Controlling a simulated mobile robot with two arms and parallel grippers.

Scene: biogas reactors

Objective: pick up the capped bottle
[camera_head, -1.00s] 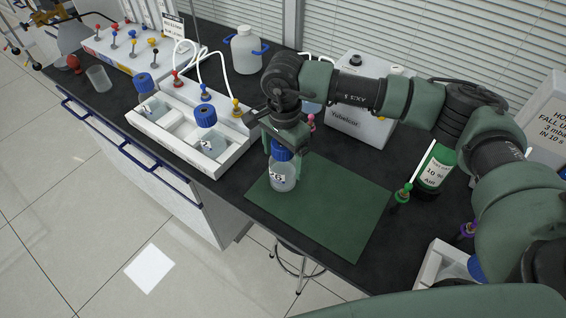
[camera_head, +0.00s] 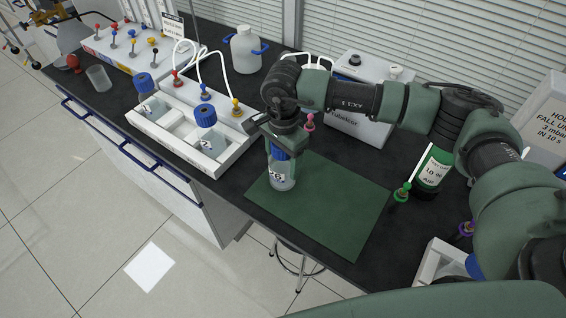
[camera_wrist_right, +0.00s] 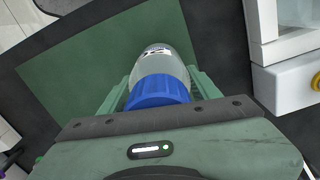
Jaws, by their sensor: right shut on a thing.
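The capped bottle (camera_head: 281,178) is clear with a blue cap and a small label. It stands upright at the left corner of the green mat (camera_head: 335,208). My right gripper (camera_head: 282,158) points down over it and is shut on the bottle, with its fingers at either side near the cap. In the right wrist view the blue cap (camera_wrist_right: 160,91) sits between the green fingers, and the mat (camera_wrist_right: 95,65) lies beneath. Whether the bottle's base touches the mat is hard to tell. My left gripper is not in view.
A white rack (camera_head: 216,165) with two blue-capped bottles (camera_head: 205,142) stands close left of the mat. A grey-white device (camera_head: 357,130) is behind my right arm. A green-labelled bottle (camera_head: 433,168) and a white tray (camera_head: 437,262) are to the right. The mat's middle is clear.

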